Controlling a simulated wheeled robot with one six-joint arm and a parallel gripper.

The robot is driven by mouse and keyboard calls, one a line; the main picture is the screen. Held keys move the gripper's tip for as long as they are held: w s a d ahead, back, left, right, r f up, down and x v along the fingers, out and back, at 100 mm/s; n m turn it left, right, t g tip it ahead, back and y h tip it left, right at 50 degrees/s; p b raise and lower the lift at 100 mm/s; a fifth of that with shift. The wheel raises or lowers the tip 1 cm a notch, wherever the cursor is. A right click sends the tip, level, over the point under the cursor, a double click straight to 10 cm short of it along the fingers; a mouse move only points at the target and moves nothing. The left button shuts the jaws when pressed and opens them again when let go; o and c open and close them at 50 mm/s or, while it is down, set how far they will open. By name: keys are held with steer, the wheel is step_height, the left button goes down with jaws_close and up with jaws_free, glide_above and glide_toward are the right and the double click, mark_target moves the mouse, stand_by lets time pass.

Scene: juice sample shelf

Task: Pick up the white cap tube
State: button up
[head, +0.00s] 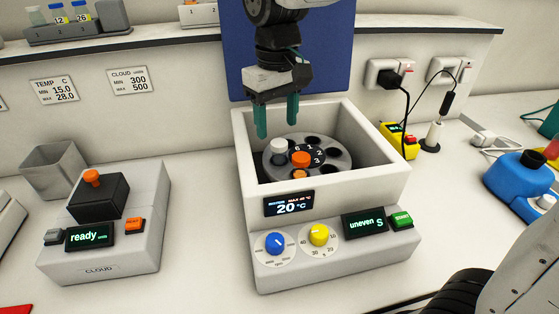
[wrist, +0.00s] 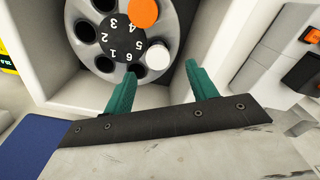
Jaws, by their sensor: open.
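The white cap tube (head: 278,150) stands in a slot of the round grey rotor (head: 337,157) inside the white centrifuge. Its white cap also shows in the wrist view (wrist: 157,57), near the number 5, and the tube below it is mostly hidden. My gripper (head: 277,122) is open and empty above the rotor, fingers pointing down. In the wrist view, the gripper (wrist: 161,72) has its fingertips on either side of the white cap's line, with the cap just ahead of the gap. An orange cap (head: 301,158) sits close beside the white one, near number 4.
The centrifuge's raised walls (head: 377,173) surround the rotor, and a blue lid (head: 340,65) stands upright behind. A cloud meter (head: 105,230) is at left, a grey bin (head: 53,168) behind it.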

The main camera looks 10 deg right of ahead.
mark_target(279, 143)
steer(key=f, duration=0.7)
steer(key=shift+d, duration=0.2)
steer(key=shift+r, duration=0.1)
steer(key=c, duration=1.1)
